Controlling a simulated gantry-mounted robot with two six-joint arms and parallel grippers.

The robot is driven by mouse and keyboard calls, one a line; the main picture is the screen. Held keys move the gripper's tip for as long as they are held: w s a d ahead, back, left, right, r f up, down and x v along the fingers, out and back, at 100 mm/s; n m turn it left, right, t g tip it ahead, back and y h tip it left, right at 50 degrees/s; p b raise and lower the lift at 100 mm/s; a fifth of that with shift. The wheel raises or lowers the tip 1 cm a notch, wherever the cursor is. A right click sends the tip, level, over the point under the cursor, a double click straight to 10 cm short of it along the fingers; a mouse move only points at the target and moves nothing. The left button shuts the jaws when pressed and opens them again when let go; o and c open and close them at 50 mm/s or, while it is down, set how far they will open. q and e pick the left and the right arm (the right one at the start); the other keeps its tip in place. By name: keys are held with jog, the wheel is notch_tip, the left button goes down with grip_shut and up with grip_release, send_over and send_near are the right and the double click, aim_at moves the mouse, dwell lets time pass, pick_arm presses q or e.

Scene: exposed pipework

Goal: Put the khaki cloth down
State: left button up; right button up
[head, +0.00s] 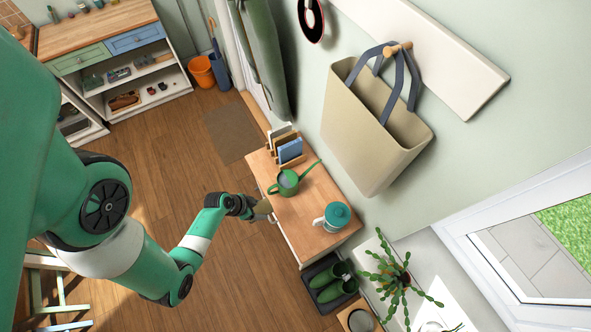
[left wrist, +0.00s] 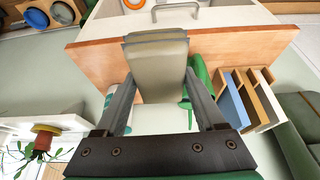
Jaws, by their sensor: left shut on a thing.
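My left gripper (head: 252,207) is shut on the folded khaki cloth (head: 263,207), at the left edge of the small wooden-topped table (head: 296,219). In the left wrist view the khaki cloth (left wrist: 157,72) is a folded, layered pad between the two dark fingers of the left gripper (left wrist: 158,88). The wooden tabletop (left wrist: 95,57) shows behind it. I cannot tell whether the cloth touches the table. My right gripper is not in view.
Bare tabletop lies between can and pot. Boots (head: 331,282) stand on a floor tray. A tote bag (head: 362,130) hangs on the wall.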

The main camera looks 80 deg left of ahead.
pick_arm(q)
jog(key=shift+w+f, duration=0.15)
jog(key=shift+f, duration=0.05)
jog(key=w+f+b, duration=0.2)
jog(key=w+b, duration=0.1)
jog(key=w, duration=0.1)
jog(key=w+f+b, duration=0.3)
jog(key=w, duration=0.1)
jog(key=w+f+b, duration=0.2)
jog(key=w+b, duration=0.1)
jog(key=shift+w+d+f, duration=0.25)
jog(key=shift+w+f, duration=0.45)
jog(key=shift+w, duration=0.15)
jog(key=b+x, duration=0.2)
jog(key=x, duration=0.1)
jog(key=shift+d+f, duration=0.15)
jog(key=shift+s+f, duration=0.1)
jog(key=shift+f, duration=0.3)
